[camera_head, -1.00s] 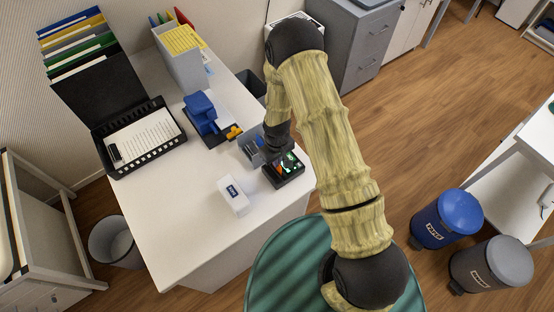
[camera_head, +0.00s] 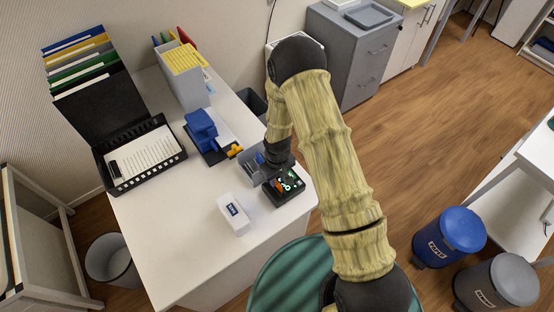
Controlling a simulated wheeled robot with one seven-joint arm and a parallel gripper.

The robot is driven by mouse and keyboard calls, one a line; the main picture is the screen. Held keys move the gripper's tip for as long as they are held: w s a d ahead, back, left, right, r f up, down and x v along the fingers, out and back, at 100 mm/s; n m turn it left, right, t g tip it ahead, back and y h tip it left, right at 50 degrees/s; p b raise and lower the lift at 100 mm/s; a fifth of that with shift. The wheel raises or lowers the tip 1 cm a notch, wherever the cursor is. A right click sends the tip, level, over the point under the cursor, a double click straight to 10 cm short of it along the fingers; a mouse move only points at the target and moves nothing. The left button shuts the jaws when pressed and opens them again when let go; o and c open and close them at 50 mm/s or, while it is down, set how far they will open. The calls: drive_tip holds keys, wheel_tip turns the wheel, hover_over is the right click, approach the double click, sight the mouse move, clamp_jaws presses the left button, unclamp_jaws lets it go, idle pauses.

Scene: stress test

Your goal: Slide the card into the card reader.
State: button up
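The black card reader (camera_head: 291,189) with green lights and a small orange mark sits near the right edge of the white desk. My gripper (camera_head: 278,166) is at the reader's far side, close above it. Its fingers are dark and small here, and my arm partly covers them, so I cannot tell whether they are open or shut. I cannot make out the card. A grey holder (camera_head: 252,169) with something blue in it stands just left of my gripper.
A white box (camera_head: 233,213) with a dark label lies left of the reader. A blue device (camera_head: 203,128), a black paper tray (camera_head: 176,150) and a grey file box (camera_head: 181,79) stand farther back. The front of the white desk (camera_head: 190,240) is clear.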

wheel_tip(320, 180, up, 16)
drive_tip(key=b, duration=0.3)
drive_tip(key=shift+r, duration=0.15)
idle(0.9)
drive_tip(key=s+d+r+m+t, duration=0.2)
drive_tip(key=s+d+r+m, duration=0.4)
drive_tip(key=s+d+r, duration=0.3)
drive_tip(key=s+d, duration=0.3)
drive_tip(key=d, duration=0.1)
drive_tip(key=shift+s+d+r+m+t, duration=0.2)
drive_tip(key=shift+d+r+m+t, duration=0.1)
drive_tip(key=shift+r+m, duration=0.1)
idle(1.4)
